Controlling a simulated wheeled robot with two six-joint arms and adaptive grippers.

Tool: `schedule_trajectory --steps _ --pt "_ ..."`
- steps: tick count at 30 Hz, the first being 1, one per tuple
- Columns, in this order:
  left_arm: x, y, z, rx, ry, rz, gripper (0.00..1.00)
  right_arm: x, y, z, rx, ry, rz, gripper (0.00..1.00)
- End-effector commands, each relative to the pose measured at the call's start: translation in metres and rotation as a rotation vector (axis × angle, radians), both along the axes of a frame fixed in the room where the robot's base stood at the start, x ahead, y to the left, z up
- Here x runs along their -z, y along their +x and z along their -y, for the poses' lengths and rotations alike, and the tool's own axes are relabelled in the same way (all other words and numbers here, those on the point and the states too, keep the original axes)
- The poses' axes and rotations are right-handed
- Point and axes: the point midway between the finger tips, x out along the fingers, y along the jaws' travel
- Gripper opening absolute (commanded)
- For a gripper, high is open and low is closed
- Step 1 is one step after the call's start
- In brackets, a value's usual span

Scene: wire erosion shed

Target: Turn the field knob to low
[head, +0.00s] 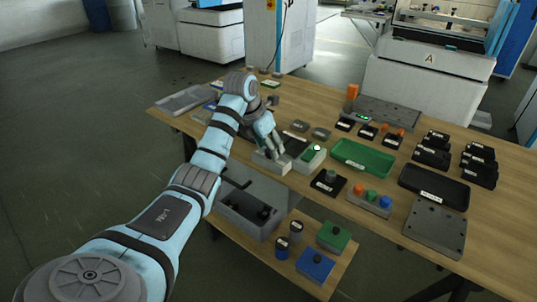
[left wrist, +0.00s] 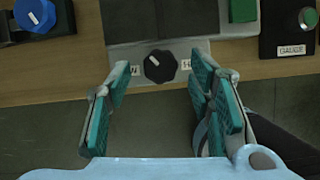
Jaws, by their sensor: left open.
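The field knob (left wrist: 159,66) is black with a white pointer mark, seen near the middle of the left wrist view. The mark lies toward the knob's upper left. It sits on the light grey front panel (left wrist: 200,48) of a unit, between two labels partly hidden by my fingers. My left gripper (left wrist: 160,105) is open, with one teal-padded finger to each side of the knob and clear space between pads and knob. In the head view my left gripper (head: 272,151) is over the grey unit (head: 283,168) at the table's front edge and hides the knob.
In the left wrist view a blue knob (left wrist: 35,14) is at upper left and a gauge block (left wrist: 286,35) at upper right. In the head view, a green tray (head: 362,158), a black tray (head: 433,187) and a button box (head: 369,201) stand to the right on the wooden table.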

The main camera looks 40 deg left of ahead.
Motion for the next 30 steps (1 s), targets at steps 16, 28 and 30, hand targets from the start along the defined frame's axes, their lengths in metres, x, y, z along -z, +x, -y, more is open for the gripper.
schedule_trajectory --steps 16,28,30 --pt "0.009 0.004 0.001 0.001 0.0 0.001 0.22 0.002 0.004 0.0 -0.003 0.0 0.007 0.4" --pt "0.001 0.003 0.003 -0.108 -0.001 -0.004 0.0 -0.032 0.003 -0.004 0.007 0.007 0.005 0.4" --pt "0.0 0.003 0.004 -0.184 -0.001 -0.005 0.0 -0.049 0.001 -0.009 0.013 0.015 0.002 0.4"
